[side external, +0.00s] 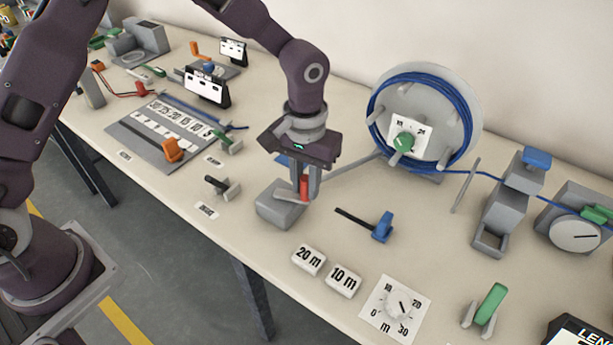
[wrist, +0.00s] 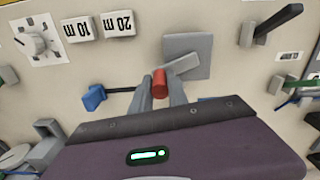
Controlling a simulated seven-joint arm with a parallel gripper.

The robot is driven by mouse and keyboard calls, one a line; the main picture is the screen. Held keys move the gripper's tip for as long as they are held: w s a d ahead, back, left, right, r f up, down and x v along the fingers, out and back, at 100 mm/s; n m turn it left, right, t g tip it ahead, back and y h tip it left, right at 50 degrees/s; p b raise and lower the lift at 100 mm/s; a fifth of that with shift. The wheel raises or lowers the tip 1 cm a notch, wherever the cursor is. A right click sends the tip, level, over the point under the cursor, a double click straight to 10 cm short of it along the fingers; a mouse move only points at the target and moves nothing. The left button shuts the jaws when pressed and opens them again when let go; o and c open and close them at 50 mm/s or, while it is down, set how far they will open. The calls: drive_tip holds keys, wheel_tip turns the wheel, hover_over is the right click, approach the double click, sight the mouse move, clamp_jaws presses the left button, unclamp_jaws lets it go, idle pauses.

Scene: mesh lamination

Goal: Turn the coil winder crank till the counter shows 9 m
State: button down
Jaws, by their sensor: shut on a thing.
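The crank's red handle (side external: 304,187) stands upright on a short grey arm on a grey block (side external: 275,212). My gripper (side external: 305,178) points down and is shut on the red handle. In the wrist view, the handle (wrist: 160,85) sits between my two fingertips (wrist: 160,78), with the grey block (wrist: 190,55) beyond. The winder's grey reel (side external: 468,110) carries blue cable and has a green knob (side external: 403,142) at its middle. A white dial (side external: 398,308) marked 0 m, 10, 20 and 30 lies on the table. Its exact reading is too small to tell.
Blocks marked 20 m (side external: 309,259) and 10 m (side external: 343,281) lie in front of the crank. A blue-handled tool (side external: 382,228) lies to its right, a black-handled lever (side external: 222,187) to its left. A dark screen (side external: 575,335) is cut off at lower right.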

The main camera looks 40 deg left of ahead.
drive_tip(key=shift+s+a+m, duration=0.2)
drive_tip(key=shift+s+m, duration=0.7)
drive_tip(key=shift+m, duration=1.35)
drive_tip(key=shift+s+a+m, duration=0.25)
drive_tip(key=shift+s+m, duration=0.65)
drive_tip(key=shift+m, duration=1.3)
drive_tip(key=shift+s+a+m, duration=0.2)
drive_tip(key=shift+s+m, duration=0.7)
drive_tip(key=shift+m, duration=1.35)
drive_tip(key=c, duration=1.3)
unclamp_jaws()
drive_tip(key=shift+s, duration=0.1)
wheel_tip(320, 180, up, 7)
drive_tip(key=shift+r, duration=0.1)
